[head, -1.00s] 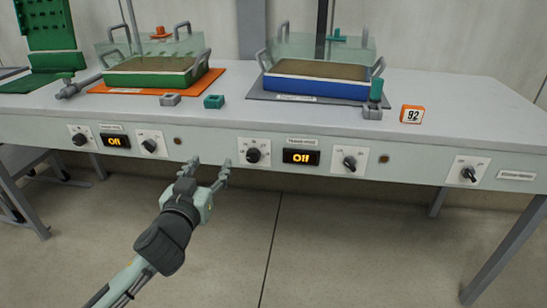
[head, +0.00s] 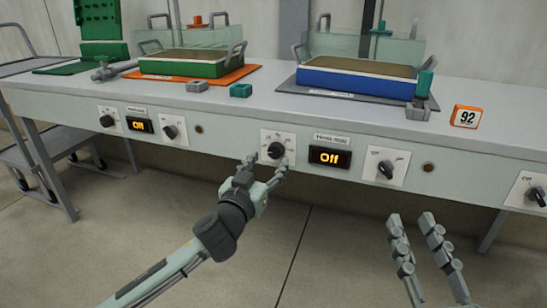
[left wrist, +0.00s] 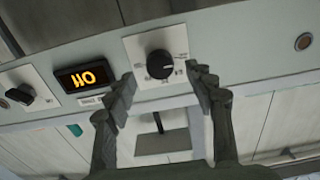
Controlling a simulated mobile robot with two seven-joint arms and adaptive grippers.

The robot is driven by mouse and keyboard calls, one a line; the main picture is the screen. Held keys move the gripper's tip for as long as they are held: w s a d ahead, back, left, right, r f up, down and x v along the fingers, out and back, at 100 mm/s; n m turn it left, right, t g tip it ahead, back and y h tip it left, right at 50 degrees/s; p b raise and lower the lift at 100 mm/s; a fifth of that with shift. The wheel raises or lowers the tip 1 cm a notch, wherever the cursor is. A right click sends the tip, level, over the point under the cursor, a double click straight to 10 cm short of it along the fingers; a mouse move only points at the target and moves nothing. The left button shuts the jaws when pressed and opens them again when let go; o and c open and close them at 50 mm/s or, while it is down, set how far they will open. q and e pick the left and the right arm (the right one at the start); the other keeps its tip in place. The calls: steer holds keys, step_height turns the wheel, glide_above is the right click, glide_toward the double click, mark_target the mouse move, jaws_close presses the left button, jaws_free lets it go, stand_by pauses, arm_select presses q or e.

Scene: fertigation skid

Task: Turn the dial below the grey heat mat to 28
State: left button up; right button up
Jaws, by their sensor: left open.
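The grey heat mat (head: 285,89) lies under a blue tray on the bench. Below it, on the front panel, is a round black dial (head: 276,150) on a white scale plate, left of a display (head: 330,157) reading "Off". My left gripper (head: 264,162) is open just in front of the dial, its fingertips at the plate's lower edge. In the left wrist view, upside down, the dial (left wrist: 160,64) appears between and beyond the two fingers (left wrist: 163,80); I cannot tell whether they touch it. My right gripper (head: 410,219) is open and empty at lower right.
A switch knob (head: 386,169) is right of the display, and another knob (head: 538,195) is at far right. A second dial (head: 107,121) and display (head: 140,125) sit below the orange mat (head: 245,73).

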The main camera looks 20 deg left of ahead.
mark_target(274, 154)
arm_select(q)
steer(key=shift+w+d, duration=0.1)
steer(key=shift+w, duration=2)
steer(key=c, duration=1.2)
